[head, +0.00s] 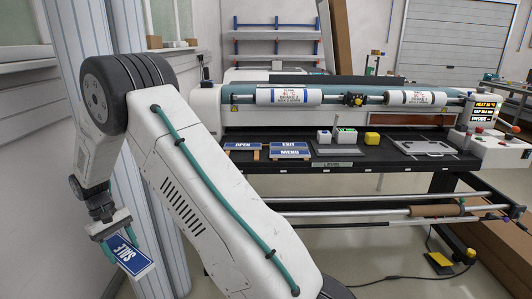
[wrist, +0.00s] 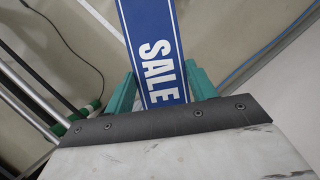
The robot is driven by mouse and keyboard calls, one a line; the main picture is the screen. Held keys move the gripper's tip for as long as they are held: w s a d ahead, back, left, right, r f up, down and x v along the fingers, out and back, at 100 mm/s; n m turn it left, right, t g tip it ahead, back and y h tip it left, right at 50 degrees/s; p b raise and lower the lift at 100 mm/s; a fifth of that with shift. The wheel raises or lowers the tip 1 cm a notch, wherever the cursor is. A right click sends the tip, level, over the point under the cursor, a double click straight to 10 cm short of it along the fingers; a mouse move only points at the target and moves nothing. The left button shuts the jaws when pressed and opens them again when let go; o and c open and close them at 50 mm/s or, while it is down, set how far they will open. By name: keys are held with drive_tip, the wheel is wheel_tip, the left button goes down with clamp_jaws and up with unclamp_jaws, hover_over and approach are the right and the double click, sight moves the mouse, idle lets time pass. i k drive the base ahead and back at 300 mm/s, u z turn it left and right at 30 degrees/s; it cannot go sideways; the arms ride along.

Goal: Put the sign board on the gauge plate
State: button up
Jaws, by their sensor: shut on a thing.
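My gripper (head: 121,243) hangs at the lower left in the head view, well away from the bench. It is shut on a blue sign board (head: 134,261) with white SALE lettering and a white border. In the wrist view the sign board (wrist: 154,40) stands out between the two green fingers (wrist: 161,80), slightly tilted, its far end cut off by the frame. A flat grey metal plate (head: 422,147), which looks like the gauge plate, lies on the right of the dark bench top. Nothing is seen lying on it.
Blue OPEN (head: 243,146), EXIT (head: 289,146) and MENU (head: 289,153) signs lie on the bench's left. A long roller machine (head: 350,112) runs behind. A white control box (head: 500,150) stands right.

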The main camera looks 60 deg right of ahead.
sight(340, 151)
drive_tip(key=u, duration=1.35)
drive_tip(key=k, duration=2)
drive_tip(key=z, duration=2)
